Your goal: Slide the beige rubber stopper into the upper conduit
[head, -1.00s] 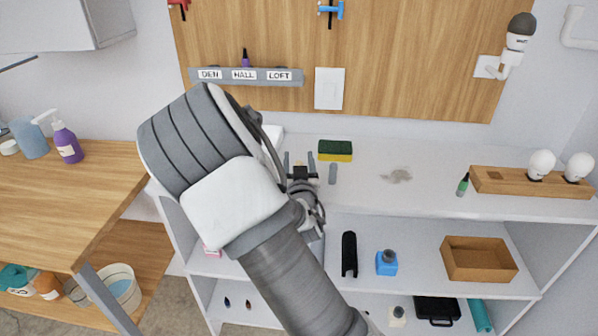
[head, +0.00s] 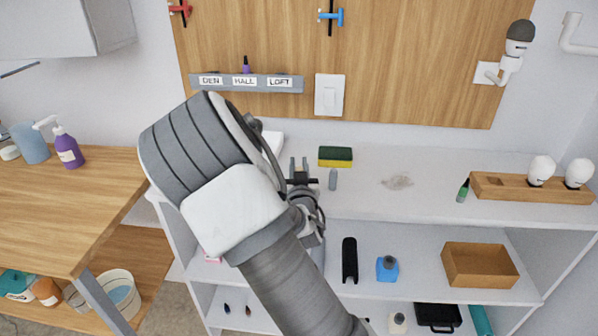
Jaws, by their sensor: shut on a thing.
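My gripper (head: 299,163) is above the white counter in the middle of the head view, with its fingertips pointing toward the wooden back panel. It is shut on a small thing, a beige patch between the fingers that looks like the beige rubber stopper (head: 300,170). The fingers and the gripper body hide most of it. A white conduit (head: 577,42) with a bend is on the wall at the upper right edge, partly cut off by the picture. It is far from my gripper. I see no second conduit, so I cannot tell whether this is the upper one.
A sponge (head: 336,157), a small grey cylinder (head: 333,180) and a greyish patch (head: 397,182) are near my gripper on the counter. A wooden bulb holder (head: 530,188) and green-capped bottle (head: 463,191) are right. A lamp (head: 517,45) juts from the wall. Middle-right counter is mostly clear.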

